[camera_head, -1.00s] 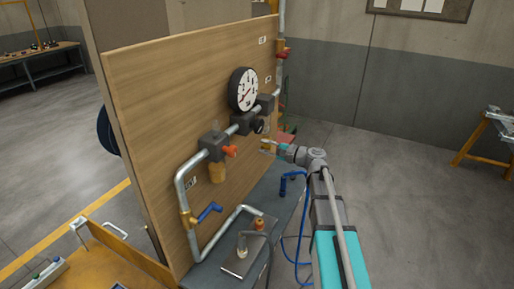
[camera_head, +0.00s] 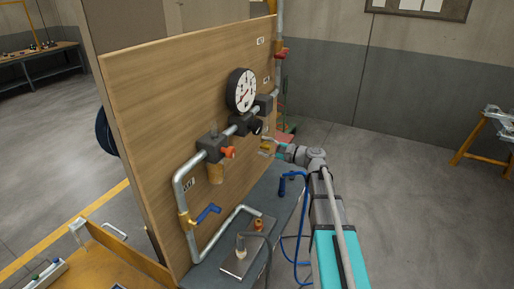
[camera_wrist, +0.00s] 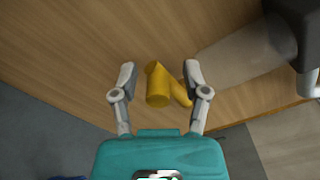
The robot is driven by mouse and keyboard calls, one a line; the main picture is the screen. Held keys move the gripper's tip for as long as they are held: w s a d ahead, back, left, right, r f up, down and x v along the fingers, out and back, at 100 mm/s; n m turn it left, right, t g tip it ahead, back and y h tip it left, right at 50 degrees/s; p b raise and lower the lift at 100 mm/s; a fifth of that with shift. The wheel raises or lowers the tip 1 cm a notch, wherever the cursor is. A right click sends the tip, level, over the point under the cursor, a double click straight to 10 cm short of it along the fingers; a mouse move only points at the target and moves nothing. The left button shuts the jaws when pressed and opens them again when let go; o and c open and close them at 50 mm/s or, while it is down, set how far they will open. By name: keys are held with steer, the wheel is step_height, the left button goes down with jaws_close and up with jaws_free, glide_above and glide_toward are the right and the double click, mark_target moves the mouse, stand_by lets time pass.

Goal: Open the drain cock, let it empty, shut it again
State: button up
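A small yellow drain cock (camera_wrist: 157,90) with a short side branch shows in the wrist view, in front of the wooden board. In the head view the yellow piece (camera_head: 265,149) is small, low on the board's far right end. My gripper (camera_wrist: 159,68) is open, with one finger on each side of the cock. Gaps show between both fingers and the yellow piece, so I see no grip. A grey, see-through bowl (camera_wrist: 240,58) lies up and right of the cock in the wrist view.
The board (camera_head: 140,110) carries a pipe run with a round gauge (camera_head: 241,90), a red-orange knob (camera_head: 228,153) and a blue lever (camera_head: 208,212). A grey bench top (camera_head: 262,200) lies below, with a blue hose (camera_head: 297,232) beside my arm. Open floor is right.

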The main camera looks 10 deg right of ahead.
steer(key=v, duration=1.2)
stand_by(0.3)
steer(key=shift+s, duration=0.1)
stand_by(0.5)
